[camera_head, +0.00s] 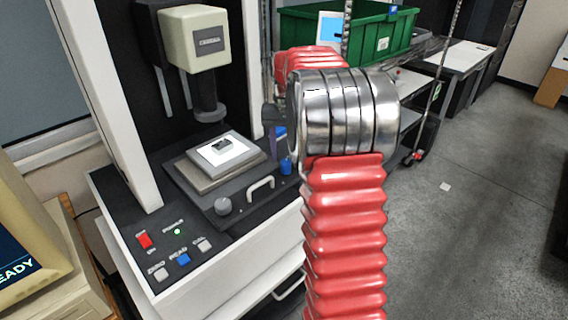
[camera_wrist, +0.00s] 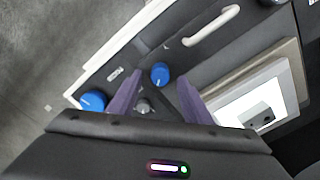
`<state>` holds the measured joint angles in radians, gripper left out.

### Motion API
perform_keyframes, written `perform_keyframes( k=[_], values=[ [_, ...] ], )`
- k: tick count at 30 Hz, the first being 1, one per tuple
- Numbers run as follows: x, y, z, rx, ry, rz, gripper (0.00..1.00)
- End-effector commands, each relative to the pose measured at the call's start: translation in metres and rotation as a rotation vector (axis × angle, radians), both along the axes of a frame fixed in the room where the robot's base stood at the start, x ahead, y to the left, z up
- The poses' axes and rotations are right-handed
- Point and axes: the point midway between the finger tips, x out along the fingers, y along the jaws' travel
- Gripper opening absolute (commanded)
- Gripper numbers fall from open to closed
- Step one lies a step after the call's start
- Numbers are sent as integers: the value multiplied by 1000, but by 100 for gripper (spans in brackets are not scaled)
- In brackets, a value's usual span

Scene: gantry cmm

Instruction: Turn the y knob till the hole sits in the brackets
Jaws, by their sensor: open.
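The measuring machine's stage (camera_head: 215,160) carries a bright glass plate with a small dark part (camera_head: 221,146) on it. The part, a grey block with dark holes, also shows in the wrist view (camera_wrist: 252,115). A blue knob (camera_wrist: 160,73) stands just beyond and between my fingertips. A second blue knob (camera_wrist: 93,101) is left of my fingers, and a small grey knob (camera_wrist: 144,105) shows between them. I cannot read which is the y knob. My gripper (camera_wrist: 160,84) is open, its purple fingers apart and holding nothing. In the head view my arm mostly hides it. The brackets are too small to see.
A white handle (camera_head: 260,186) and a grey knob (camera_head: 223,206) sit on the machine's front. Its panel has a red switch (camera_head: 145,240) and several buttons. The optical head (camera_head: 195,38) hangs above the stage.

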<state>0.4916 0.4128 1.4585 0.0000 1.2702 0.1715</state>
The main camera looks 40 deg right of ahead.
Motion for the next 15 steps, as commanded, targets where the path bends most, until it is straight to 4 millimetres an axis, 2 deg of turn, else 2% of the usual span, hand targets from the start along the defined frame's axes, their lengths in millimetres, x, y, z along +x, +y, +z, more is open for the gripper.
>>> perform_keyframes(
  k=[6, 15],
  values=[
    [0, 1, -29, 1, 2, 0, 45],
    [0, 0, -40, 0, 0, 1, 45]
  ],
)
